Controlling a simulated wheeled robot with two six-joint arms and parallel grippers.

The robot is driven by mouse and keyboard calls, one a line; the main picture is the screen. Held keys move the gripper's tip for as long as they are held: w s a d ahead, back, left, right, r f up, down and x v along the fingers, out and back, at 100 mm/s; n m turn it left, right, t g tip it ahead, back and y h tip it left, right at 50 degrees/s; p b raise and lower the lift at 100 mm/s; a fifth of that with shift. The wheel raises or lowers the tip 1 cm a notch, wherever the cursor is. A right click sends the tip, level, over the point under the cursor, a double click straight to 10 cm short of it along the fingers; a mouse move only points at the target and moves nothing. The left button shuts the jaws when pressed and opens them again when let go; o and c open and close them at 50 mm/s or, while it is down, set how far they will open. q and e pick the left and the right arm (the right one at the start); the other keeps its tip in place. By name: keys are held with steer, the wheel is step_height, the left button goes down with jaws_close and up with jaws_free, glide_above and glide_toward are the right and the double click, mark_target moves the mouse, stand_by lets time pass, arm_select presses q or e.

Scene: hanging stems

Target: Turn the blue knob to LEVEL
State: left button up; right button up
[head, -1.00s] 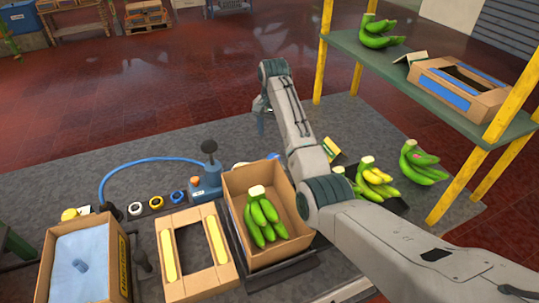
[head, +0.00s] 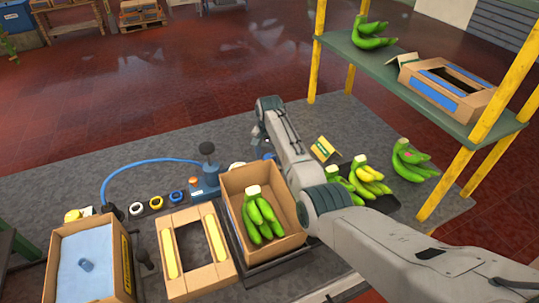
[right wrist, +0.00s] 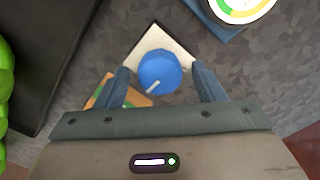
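The blue knob (right wrist: 158,70) sits on a white square plate (right wrist: 183,52) in the right wrist view. Its white pointer mark points to the lower left of that picture. My right gripper (right wrist: 161,84) is open, with one finger on either side of the knob and a visible gap to each. In the head view my right gripper (head: 258,132) hangs low over the grey mat, and the arm hides most of what is under it. Any lettering around the knob is too small to read. My left gripper is not in view.
A round dial (right wrist: 244,6) with green and yellow bands lies close to the knob. A small card sign (head: 324,148) stands nearby. A box (head: 290,240) with green bananas is beside my right arm. A shelf (head: 400,72) stands at the right.

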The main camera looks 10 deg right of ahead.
steer(key=c, duration=0.9)
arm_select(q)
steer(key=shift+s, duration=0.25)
arm_select(e)
steer(key=shift+c, duration=0.2)
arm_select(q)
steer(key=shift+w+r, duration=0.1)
arm_select(e)
steer(key=shift+r+n, duration=0.1)
steer(key=shift+n, duration=0.2)
steer(key=n+p, duration=0.2)
steer(key=shift+r+n, duration=0.1)
steer(key=shift+n, duration=0.2)
steer(key=n+p, duration=0.2)
steer(key=n, duration=0.2)
steer(key=shift+n, duration=0.3)
steer(key=n+p, duration=0.1)
steer(key=n, duration=0.4)
steer(key=shift+p, duration=0.35)
arm_select(q)
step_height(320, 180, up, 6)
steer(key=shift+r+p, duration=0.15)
steer(key=shift+p, duration=0.25)
arm_select(e)
steer(key=shift+w+n, duration=0.1)
steer(key=shift+n, duration=2.4)
